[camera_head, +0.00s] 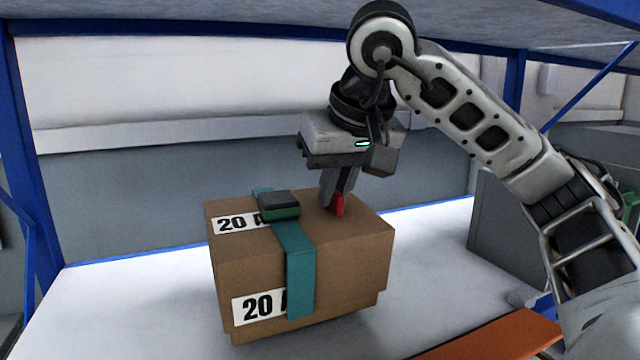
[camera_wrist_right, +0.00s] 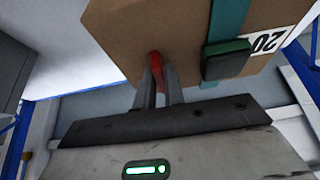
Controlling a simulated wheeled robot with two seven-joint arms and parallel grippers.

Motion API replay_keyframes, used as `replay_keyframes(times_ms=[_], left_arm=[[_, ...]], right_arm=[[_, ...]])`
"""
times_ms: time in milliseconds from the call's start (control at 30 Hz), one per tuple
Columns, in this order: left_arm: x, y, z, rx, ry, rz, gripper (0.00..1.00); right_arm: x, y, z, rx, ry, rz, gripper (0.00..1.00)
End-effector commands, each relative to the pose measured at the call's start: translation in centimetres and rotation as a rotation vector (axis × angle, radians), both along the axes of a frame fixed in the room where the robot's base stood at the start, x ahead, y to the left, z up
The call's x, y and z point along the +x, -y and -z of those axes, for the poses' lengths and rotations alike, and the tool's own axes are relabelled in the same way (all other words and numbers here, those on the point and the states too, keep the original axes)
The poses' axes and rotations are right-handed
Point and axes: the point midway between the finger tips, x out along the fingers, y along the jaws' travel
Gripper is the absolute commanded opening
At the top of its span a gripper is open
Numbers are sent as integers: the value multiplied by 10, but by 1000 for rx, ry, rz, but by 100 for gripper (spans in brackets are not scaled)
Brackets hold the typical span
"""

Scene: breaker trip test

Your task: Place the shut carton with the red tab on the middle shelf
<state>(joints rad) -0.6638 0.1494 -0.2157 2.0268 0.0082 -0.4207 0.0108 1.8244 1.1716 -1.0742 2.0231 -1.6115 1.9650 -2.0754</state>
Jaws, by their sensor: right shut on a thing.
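The shut carton (camera_head: 350,255) is a brown box with "20" labels and a teal strap with a dark buckle (camera_head: 280,204). A red tab (camera_head: 338,205) stands up from its top. My right gripper (camera_head: 338,196) comes down from above and is shut on the red tab. In the right wrist view the fingers pinch the tab (camera_wrist_right: 156,62) against the carton's top (camera_wrist_right: 140,40). The carton is over the white shelf surface (camera_head: 110,300); whether it touches the surface or hangs just above it, I cannot tell. My left gripper is not in view.
Blue rack posts (camera_head: 30,160) stand at the left and at the back right. A shelf or panel (camera_head: 250,20) lies overhead, close above my right arm. A grey box (camera_head: 500,215) stands at the right, and an orange piece (camera_head: 500,335) lies at the front right. White surface left of the carton is clear.

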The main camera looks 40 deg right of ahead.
Motion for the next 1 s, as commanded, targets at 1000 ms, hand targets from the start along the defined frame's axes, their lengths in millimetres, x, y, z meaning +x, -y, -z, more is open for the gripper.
replay_keyframes(times_ms=[1000], left_arm=[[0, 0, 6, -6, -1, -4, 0]], right_arm=[[-1, 12, 27, 29, -89, 22, 0]])
